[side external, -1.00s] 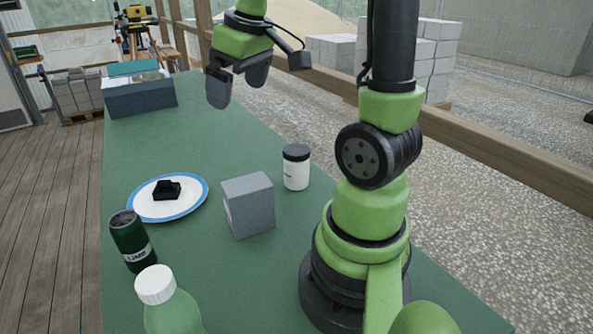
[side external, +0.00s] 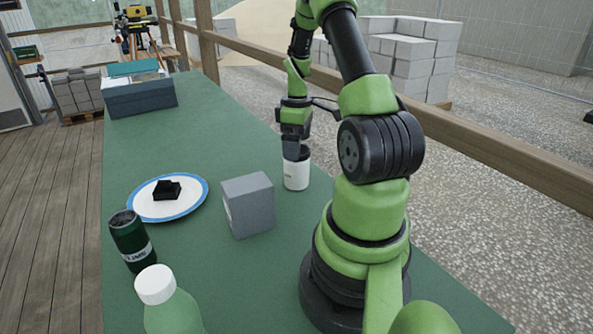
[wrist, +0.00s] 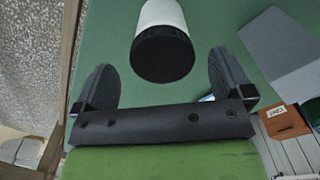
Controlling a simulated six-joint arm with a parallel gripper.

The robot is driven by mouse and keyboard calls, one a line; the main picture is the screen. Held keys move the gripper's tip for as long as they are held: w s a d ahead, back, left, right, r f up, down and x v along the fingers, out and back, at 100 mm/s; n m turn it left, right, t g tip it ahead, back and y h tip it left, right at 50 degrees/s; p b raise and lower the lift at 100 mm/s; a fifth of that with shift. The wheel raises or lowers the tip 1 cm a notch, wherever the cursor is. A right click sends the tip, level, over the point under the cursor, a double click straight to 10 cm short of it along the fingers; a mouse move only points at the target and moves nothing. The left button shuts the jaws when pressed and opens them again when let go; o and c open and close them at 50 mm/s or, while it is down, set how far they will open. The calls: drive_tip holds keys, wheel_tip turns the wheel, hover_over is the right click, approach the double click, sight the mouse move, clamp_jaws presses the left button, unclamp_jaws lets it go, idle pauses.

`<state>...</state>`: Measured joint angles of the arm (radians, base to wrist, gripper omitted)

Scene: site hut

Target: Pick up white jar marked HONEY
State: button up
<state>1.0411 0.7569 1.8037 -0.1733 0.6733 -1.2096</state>
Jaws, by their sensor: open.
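A white jar (side external: 296,174) with a black lid stands upright on the green table, right of the grey box. No HONEY marking can be read at this size. In the wrist view the jar (wrist: 162,14) shows at the top centre, with its dark lid towards me. My gripper (side external: 294,150) is right at the jar's top in the side view, pointing down. In the wrist view my gripper (wrist: 160,85) is open, one finger on each side of the lid, with gaps between fingers and lid. The jar's far side is hidden.
A grey box (side external: 248,205) stands close left of the jar. Further left are a blue-rimmed plate (side external: 150,208) with a black object, a dark green can (side external: 132,240) and a green bottle (side external: 170,312). A toolbox (side external: 140,98) is at the far end. The table's middle is clear.

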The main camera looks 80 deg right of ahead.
sight(297, 168)
wheel_tip(297, 168, down, 4)
drive_tip(key=shift+a+f, duration=0.1)
drive_tip(key=shift+f, duration=0.15)
drive_tip(key=c, duration=1.2)
